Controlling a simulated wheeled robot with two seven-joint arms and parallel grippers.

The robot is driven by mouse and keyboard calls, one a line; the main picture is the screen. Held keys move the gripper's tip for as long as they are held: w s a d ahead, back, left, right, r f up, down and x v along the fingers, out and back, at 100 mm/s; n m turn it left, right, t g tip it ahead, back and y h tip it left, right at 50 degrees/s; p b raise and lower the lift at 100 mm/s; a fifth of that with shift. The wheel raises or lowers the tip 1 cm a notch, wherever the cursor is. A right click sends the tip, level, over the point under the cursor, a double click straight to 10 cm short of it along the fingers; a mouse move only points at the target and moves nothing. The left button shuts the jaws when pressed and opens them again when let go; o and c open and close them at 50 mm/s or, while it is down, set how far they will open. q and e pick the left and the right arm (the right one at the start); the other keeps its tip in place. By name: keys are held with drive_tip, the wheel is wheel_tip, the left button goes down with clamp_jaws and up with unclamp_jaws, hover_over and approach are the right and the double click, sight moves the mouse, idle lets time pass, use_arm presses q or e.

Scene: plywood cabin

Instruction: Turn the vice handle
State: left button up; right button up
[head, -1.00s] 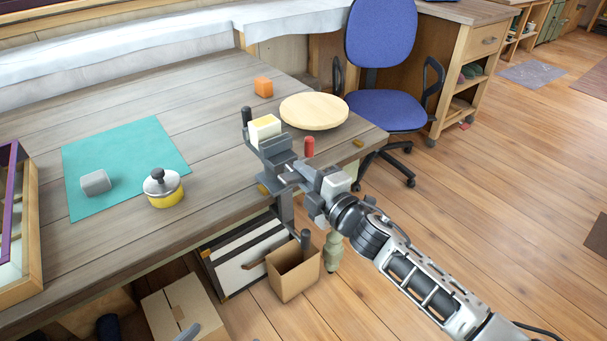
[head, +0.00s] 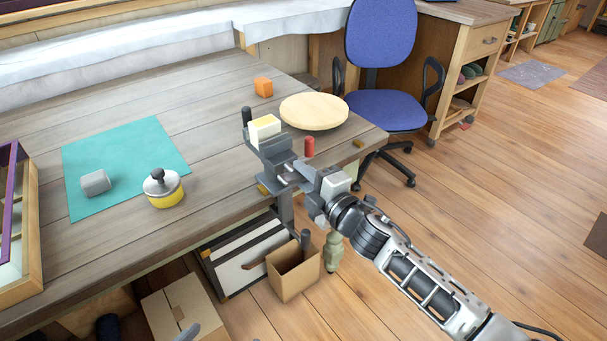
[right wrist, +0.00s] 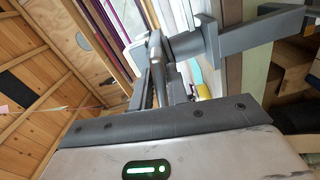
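The grey vice (head: 272,152) is fixed at the near right edge of the workbench, with a pale yellow-and-white block (head: 264,128) at its top. My right gripper (head: 294,176) reaches in from the lower right, its fingers at the front of the vice. An upright red piece (head: 309,147) stands just beside the fingers; I cannot tell whether it belongs to the handle. In the right wrist view, a grey rounded bar (right wrist: 156,44), apparently the handle, runs down between the fingers (right wrist: 160,90). Whether they touch or grip it is hidden.
An open cardboard box (head: 295,278) stands below. A blue chair (head: 385,108) is behind.

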drive_tip(key=shift+o, duration=1.1)
drive_tip(key=v, duration=1.6)
drive_tip(key=shift+b, duration=0.4)
